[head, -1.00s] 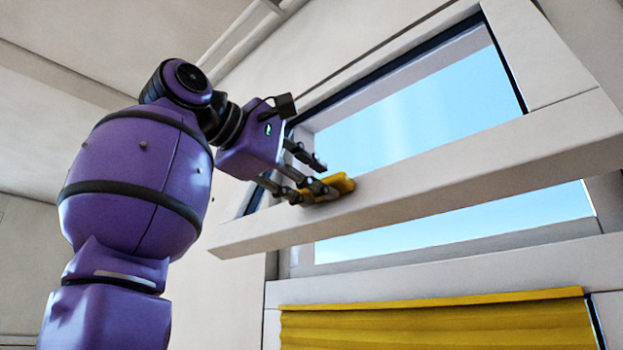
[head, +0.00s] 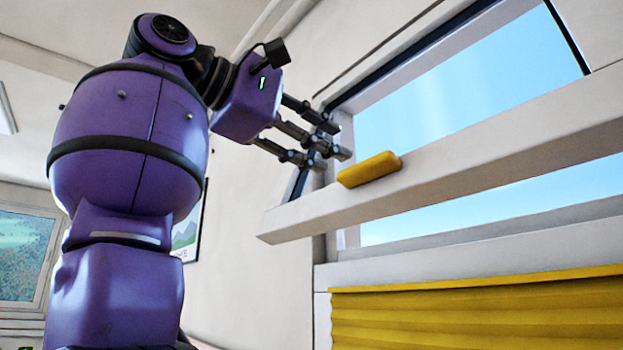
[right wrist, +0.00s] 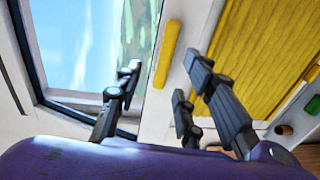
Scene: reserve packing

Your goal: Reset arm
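My right arm rises at the left of the head view. Its right gripper (head: 326,143) is open and empty beside the white shelf's left end. In the right wrist view the fingers of this gripper (right wrist: 160,88) stand apart with nothing between them. A yellow rounded bar (head: 369,169) lies on the white shelf (head: 480,172), just right of the fingertips and apart from them. The bar also shows beyond the fingers in the right wrist view (right wrist: 167,54). My left gripper is in neither view.
The shelf crosses in front of a window (head: 440,90). A yellow pleated blind (head: 480,320) hangs below it. A framed picture (head: 187,232) is on the wall behind my arm, and another window (head: 22,255) is at far left. Open air surrounds the gripper's left side.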

